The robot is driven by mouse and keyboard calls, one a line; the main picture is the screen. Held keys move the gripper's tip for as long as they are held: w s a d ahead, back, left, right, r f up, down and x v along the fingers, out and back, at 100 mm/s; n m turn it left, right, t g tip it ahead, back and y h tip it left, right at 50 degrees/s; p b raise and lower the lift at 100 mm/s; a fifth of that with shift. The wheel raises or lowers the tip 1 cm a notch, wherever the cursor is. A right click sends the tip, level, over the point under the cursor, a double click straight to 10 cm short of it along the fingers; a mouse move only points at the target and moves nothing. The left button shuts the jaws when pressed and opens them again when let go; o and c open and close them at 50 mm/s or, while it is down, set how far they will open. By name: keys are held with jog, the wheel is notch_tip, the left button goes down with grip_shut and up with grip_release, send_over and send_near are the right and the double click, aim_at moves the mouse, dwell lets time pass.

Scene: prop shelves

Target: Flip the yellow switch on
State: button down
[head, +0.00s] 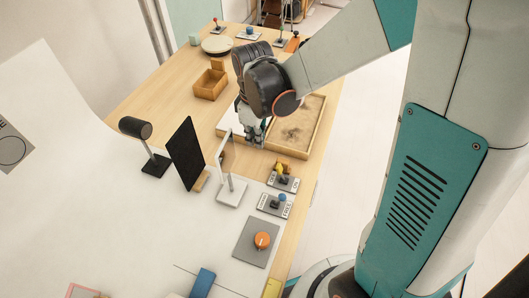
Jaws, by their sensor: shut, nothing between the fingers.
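The yellow switch (281,169) stands on a small grey plate with white labels near the table's right edge. Its lever is small in the head view, and I cannot tell which way it is set. My gripper (257,137) points down above the table, a little up and left of the yellow switch in the picture and apart from it. Its fingers are shut and empty.
A blue-knobbed switch (282,197) sits just nearer than the yellow one. An orange button (262,240) is nearer still. A clear panel on a white stand (232,190) and a black panel (185,153) stand to the left. A sand tray (318,118) lies behind.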

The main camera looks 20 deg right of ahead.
aim_at(281, 173)
notch_tip(281, 173, down, 10)
jog(key=b, duration=0.3)
jog(key=shift+r+b, duration=0.15)
jog(key=shift+b, duration=0.25)
jog(key=shift+s+d, duration=0.1)
jog(key=shift+d, duration=0.1)
jog(key=shift+s+d+r+b, duration=0.2)
jog(key=shift+s+d+r, duration=0.15)
jog(key=shift+s+d, duration=0.25)
jog(key=shift+s+d+r+b, duration=0.15)
jog(key=shift+s+d+r, duration=0.15)
jog(key=shift+s+d, duration=0.3)
jog(key=shift+w+d, duration=0.1)
